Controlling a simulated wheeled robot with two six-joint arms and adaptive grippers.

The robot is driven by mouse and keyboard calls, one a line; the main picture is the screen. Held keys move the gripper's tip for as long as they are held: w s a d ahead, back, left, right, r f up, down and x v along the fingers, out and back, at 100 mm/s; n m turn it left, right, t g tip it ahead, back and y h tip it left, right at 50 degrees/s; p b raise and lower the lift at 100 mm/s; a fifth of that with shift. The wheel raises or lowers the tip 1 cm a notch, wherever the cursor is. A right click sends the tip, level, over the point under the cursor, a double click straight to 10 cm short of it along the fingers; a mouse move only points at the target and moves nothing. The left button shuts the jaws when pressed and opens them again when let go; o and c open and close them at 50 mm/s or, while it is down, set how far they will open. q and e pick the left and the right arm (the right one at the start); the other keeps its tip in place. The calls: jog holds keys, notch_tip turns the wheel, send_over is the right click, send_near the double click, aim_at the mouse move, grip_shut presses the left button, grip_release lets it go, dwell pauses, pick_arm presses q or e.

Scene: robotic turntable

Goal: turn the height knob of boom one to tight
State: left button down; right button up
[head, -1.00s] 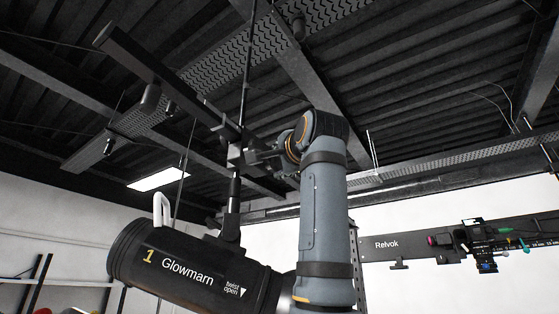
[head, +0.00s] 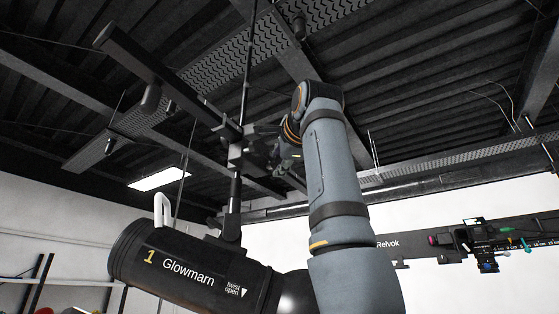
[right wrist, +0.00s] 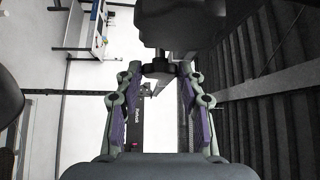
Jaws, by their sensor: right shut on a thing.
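Boom one's black horizontal bar (head: 160,73) runs from upper left to a dark clamp block (head: 246,157) above a vertical rod (head: 235,188). The lamp marked "1 Glowmarn" (head: 185,268) hangs below that rod. My right gripper (head: 268,152) is at the right side of the block. The knob is hard to make out in the head view, behind the gripper. My left gripper is not in view.
A dark ceiling with beams is overhead, and a thin cable (head: 245,80) hangs near the block. A white handle (head: 163,211) stands on the lamp. A wall rail marked "Relvok" (head: 388,244) with several small devices is at the right.

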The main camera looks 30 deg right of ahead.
jog(key=shift+f, duration=0.1)
jog(key=o, duration=1.1)
jog(key=shift+o, duration=0.2)
jog(key=v, duration=1.2)
jog(key=shift+d, duration=0.15)
